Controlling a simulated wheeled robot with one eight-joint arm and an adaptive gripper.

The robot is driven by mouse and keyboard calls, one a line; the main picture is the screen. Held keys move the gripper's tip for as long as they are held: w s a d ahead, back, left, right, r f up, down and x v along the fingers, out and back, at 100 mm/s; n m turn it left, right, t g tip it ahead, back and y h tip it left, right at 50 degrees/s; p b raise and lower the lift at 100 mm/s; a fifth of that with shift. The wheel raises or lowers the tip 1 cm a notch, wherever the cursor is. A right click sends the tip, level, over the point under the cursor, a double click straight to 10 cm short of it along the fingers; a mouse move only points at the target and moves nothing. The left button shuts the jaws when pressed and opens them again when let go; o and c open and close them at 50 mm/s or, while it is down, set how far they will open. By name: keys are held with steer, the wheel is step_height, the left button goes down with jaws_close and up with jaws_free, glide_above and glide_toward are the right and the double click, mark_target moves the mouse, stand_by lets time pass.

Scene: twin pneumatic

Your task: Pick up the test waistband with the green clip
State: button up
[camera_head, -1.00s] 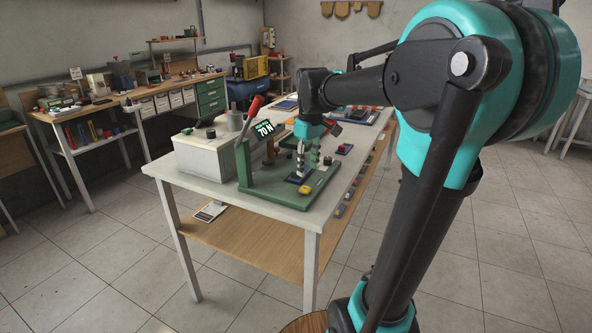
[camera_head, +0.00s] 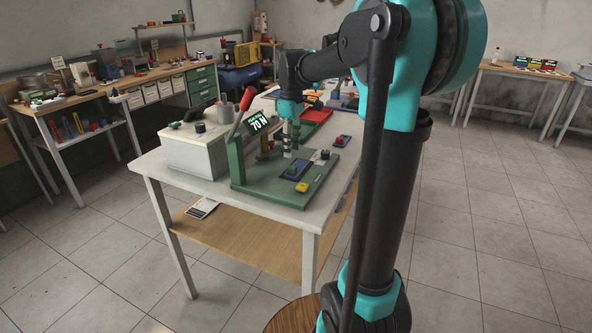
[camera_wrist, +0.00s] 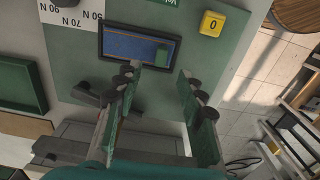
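A green test stand (camera_head: 262,190) with a red-handled lever (camera_head: 247,112) and a "70 N" display (camera_head: 259,124) stands on the white table. On its green base lies a dark blue rectangular pad (camera_head: 297,170) with a small green and reddish piece on it. The wrist view shows a blue strip in a dark frame (camera_wrist: 140,48). My gripper (camera_head: 289,152) points down over the base, behind the pad in the head view. In the wrist view my gripper (camera_wrist: 158,72) has its fingers apart, with nothing seen between them.
A yellow block (camera_head: 302,187) sits at the base's front; the wrist view shows a yellow "0" block (camera_wrist: 212,23). A grey-white box (camera_head: 196,153) stands left of the stand. A red tray (camera_head: 317,114) and a red-topped blue piece (camera_head: 341,140) lie behind and right.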

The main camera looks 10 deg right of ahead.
mark_target(292, 167)
steer(key=shift+f, duration=3.6)
jaws_close()
